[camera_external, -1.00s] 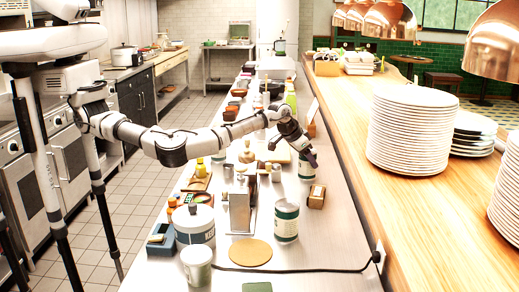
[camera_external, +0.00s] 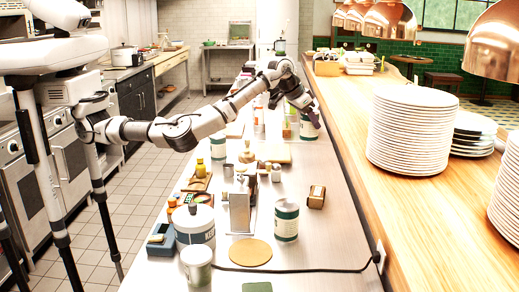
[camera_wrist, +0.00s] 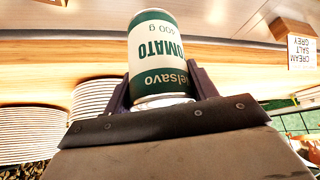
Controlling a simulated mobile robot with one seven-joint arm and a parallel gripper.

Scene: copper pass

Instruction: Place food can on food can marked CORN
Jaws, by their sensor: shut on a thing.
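My gripper (camera_external: 311,117) is shut on a food can (camera_external: 309,131) above the counter. In the wrist view the can (camera_wrist: 157,50) is white and green, its upside-down label reads TOMATO 400 g, and the fingers stand on both sides of it. Another white can with dark green bands (camera_external: 287,222) stands upright on the counter in front, right of the metal dispenser. Its label is too small to read, so I cannot tell which can is marked CORN.
A small wooden box (camera_external: 316,197) sits near the counter's right edge. A round tan mat (camera_external: 249,253), a metal dispenser (camera_external: 240,212) and a large lidded pot (camera_external: 195,229) are nearby. A black cable crosses the front. Plate stacks (camera_external: 410,130) stand on the wooden ledge.

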